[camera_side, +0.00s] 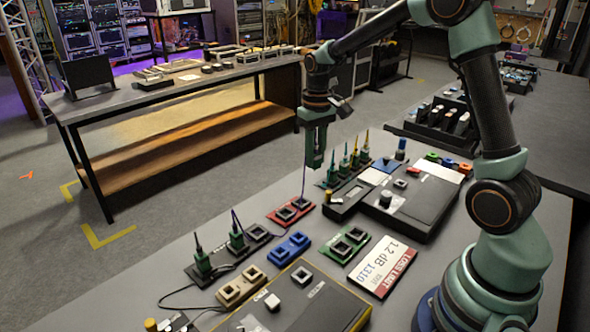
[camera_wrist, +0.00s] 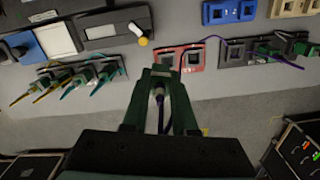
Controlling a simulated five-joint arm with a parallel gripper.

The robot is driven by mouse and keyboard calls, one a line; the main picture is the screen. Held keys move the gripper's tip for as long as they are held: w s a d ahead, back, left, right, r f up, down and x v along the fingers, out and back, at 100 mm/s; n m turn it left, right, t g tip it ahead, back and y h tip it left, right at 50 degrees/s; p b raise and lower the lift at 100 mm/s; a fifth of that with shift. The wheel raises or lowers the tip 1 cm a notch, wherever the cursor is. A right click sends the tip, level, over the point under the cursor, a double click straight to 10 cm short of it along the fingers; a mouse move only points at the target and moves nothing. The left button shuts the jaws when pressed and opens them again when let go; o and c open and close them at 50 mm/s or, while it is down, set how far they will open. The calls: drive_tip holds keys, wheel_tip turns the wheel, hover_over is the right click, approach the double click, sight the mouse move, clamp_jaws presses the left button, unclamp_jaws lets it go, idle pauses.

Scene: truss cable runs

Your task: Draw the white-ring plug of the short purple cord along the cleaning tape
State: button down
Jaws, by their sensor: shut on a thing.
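My gripper (camera_side: 313,160) is above the bench behind the red socket plate (camera_side: 291,211), with its fingers pointing down. In the wrist view its green fingers (camera_wrist: 161,78) are shut on a slim plug (camera_wrist: 159,93) with a pale ring at its end. A purple cord (camera_wrist: 161,125) runs from the plug. In the side view purple cord (camera_side: 304,181) hangs from my gripper toward the red plate. A pale pad (camera_side: 374,177) beside a blue block on a dark unit may be the cleaning tape; it also shows in the wrist view (camera_wrist: 58,38). I cannot tell for sure.
Upright green plugs (camera_side: 356,155) stand in a row right of my gripper. A dark panel (camera_side: 232,259) holds more green plugs. Blue (camera_side: 287,248) and green (camera_side: 345,245) socket plates, a power meter box (camera_side: 301,304) and a label card (camera_side: 383,266) lie in front.

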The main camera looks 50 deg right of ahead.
drive_tip(key=s+d+m, duration=0.2)
drive_tip(key=s+d, duration=0.4)
drive_tip(key=d, duration=0.4)
drive_tip(key=shift+w+a+f, duration=0.1)
drive_tip(key=shift+f, duration=1.5)
drive_tip(key=shift+w+a+f, duration=0.15)
drive_tip(key=shift+f, duration=1.5)
drive_tip(key=shift+w+a+f, duration=0.1)
drive_tip(key=shift+f, duration=1.5)
drive_tip(key=shift+f, duration=0.3)
drive_tip(key=shift+s+d, duration=0.1)
drive_tip(key=shift+d, duration=0.4)
drive_tip(key=shift+d, duration=1.4)
